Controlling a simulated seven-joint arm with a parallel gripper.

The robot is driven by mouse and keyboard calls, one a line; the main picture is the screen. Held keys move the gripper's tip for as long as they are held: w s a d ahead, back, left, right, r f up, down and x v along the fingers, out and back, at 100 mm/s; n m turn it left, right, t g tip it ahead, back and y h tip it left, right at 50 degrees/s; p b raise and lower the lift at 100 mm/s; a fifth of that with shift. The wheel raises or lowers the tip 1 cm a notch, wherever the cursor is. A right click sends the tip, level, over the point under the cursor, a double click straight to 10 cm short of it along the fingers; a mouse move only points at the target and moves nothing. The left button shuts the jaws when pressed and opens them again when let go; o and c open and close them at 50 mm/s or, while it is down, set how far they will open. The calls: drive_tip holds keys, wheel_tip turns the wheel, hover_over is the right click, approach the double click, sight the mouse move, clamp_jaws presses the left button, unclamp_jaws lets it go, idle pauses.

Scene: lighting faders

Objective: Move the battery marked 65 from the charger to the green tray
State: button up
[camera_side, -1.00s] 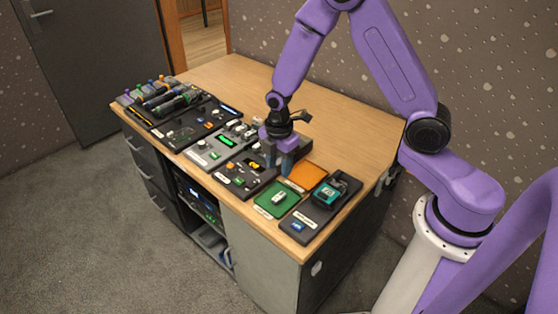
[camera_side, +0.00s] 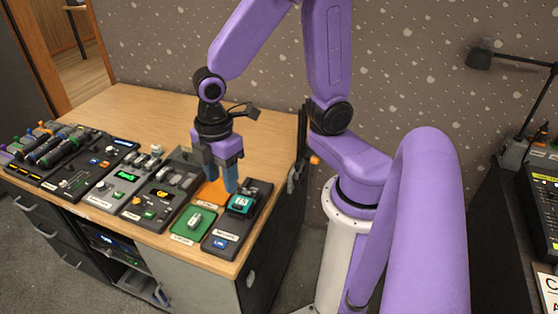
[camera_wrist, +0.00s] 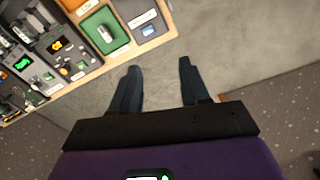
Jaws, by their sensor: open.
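A teal battery (camera_side: 241,203) sits in the dark charger (camera_side: 234,225) at the desk's right front in the side view; its marking is too small to read surely. The green tray (camera_side: 179,229) lies left of the charger and holds a small pale object (camera_side: 195,220). My gripper (camera_side: 220,181) is open and empty, its fingers pointing down above the area of the orange tray and the charger. In the wrist view the open fingers of my gripper (camera_wrist: 160,65) show with the green tray (camera_wrist: 116,45) and a charger corner (camera_wrist: 148,33); the battery is out of that view.
The orange tray (camera_side: 209,192) lies behind the green tray, partly hidden by my gripper. Control panels (camera_side: 160,199) with faders and displays fill the desk's left front. The back of the wooden desk top (camera_side: 150,105) is clear. Another console (camera_side: 543,205) stands far right.

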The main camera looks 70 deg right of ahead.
drive_tip(key=s+d+r+m, duration=0.2)
drive_tip(key=s+d+r, duration=0.1)
drive_tip(key=s, duration=0.8)
drive_tip(key=shift+s+d+r, duration=0.2)
drive_tip(key=shift+s+r, duration=0.05)
drive_tip(key=shift+r, duration=0.4)
drive_tip(key=shift+o, duration=0.3)
